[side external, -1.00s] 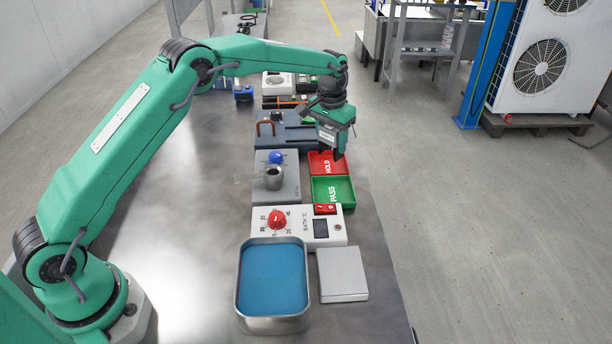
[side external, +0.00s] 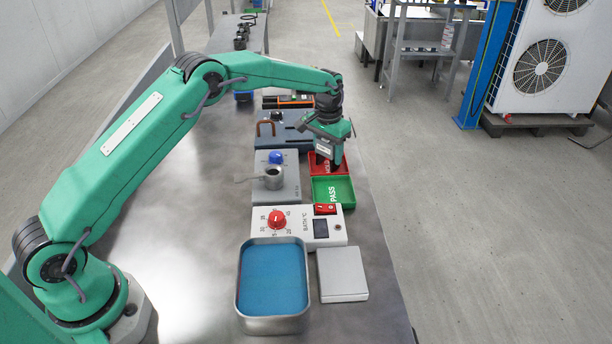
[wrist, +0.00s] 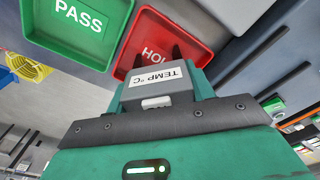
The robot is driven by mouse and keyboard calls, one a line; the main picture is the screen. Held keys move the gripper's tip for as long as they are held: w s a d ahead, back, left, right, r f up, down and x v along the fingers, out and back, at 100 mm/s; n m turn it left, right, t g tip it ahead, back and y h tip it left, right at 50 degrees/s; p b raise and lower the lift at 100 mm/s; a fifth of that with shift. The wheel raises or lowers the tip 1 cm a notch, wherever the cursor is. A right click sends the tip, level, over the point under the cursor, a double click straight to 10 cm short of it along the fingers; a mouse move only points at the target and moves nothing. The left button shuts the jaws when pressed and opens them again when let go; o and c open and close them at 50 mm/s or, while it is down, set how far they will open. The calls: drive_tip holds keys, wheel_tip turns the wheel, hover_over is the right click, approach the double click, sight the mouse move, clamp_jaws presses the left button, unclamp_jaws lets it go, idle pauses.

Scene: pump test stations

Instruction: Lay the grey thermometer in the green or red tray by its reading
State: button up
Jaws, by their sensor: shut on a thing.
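My gripper (side external: 327,163) points down over the red tray (side external: 314,169) marked HOLD, and its tips hide part of that tray. In the wrist view my gripper (wrist: 157,57) is shut on the grey thermometer (wrist: 155,87), a boxy grey body with a white TEMP °C label that reads upside down. I cannot make out its reading. The red tray (wrist: 190,22) lies behind the fingertips there; contact with it cannot be told. The green tray (side external: 333,191) marked PASS is next to the red one, nearer the camera, and looks empty; it also shows in the wrist view (wrist: 72,42).
A bath control box (side external: 293,226) with a red dial and a blue-filled metal basin (side external: 272,278) stand nearer the camera. A flat grey block (side external: 343,275) is beside the basin. A grey unit (side external: 291,188) with a small metal cup is left of the trays.

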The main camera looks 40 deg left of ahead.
drive_tip(key=shift+f, duration=0.15)
drive_tip(key=o, duration=1.2)
drive_tip(key=r, duration=1.2)
drive_tip(key=shift+s, duration=0.3)
drive_tip(key=shift+r, duration=0.2)
drive_tip(key=shift+s+r, duration=0.1)
